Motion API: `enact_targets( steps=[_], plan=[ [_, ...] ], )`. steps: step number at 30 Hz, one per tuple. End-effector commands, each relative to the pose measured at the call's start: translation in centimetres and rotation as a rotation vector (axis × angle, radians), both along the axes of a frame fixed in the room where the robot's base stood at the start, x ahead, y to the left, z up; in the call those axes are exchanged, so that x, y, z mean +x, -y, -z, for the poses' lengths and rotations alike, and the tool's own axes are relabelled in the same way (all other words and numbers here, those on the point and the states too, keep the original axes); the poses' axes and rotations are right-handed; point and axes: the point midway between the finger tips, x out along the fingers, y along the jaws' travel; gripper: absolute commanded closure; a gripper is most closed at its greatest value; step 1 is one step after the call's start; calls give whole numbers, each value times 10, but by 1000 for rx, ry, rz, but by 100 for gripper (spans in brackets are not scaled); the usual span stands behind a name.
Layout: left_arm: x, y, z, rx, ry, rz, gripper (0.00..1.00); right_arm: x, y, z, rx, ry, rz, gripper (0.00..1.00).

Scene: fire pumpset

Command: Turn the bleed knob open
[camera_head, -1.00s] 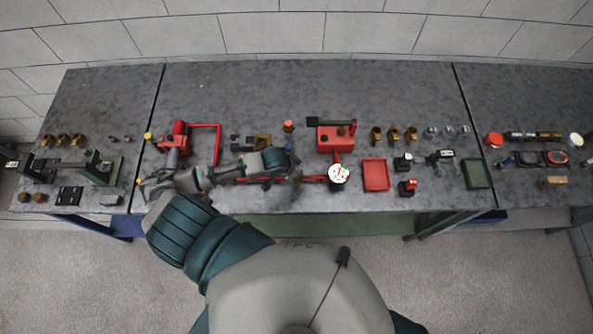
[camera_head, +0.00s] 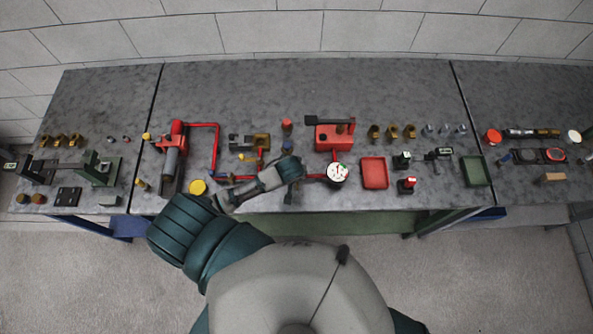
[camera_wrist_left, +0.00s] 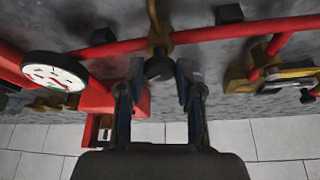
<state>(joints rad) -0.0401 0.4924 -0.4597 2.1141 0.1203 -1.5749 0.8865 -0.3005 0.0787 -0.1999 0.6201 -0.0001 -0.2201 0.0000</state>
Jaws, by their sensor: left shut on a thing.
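A dark round knob, which looks like the bleed knob (camera_wrist_left: 158,68), sits on a brass fitting (camera_wrist_left: 157,38) on the red pipe (camera_wrist_left: 205,34) in the left wrist view. My left gripper (camera_wrist_left: 158,82) has one finger on each side of the knob and is shut on it. Whether the knob is turned cannot be told. In the head view my left wrist (camera_head: 288,170) is over the red pipework left of the white gauge (camera_head: 337,173) and hides the knob and fingertips. My right gripper is not in view.
The gauge also shows in the wrist view (camera_wrist_left: 54,78). A red pump (camera_head: 172,155) stands at the left and a red box (camera_head: 335,136) behind the gauge. A red tray (camera_head: 374,172) lies to the right. The back of the table is clear.

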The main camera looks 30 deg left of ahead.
Motion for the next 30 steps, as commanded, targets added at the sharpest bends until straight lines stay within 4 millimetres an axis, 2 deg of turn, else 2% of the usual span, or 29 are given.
enact_targets(
  steps=[15,16,18,19,30],
  plan=[
    [-1,0,2,0,-5,-19,100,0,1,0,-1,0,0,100],
    [-1,0,2,-1,-5,-19,60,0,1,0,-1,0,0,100],
    [-1,0,2,0,-4,-19,43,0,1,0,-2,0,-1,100],
    [-1,0,1,0,-4,-18,40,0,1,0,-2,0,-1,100],
    [-2,1,-5,-2,-1,-17,40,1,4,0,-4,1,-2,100]
  ],
)
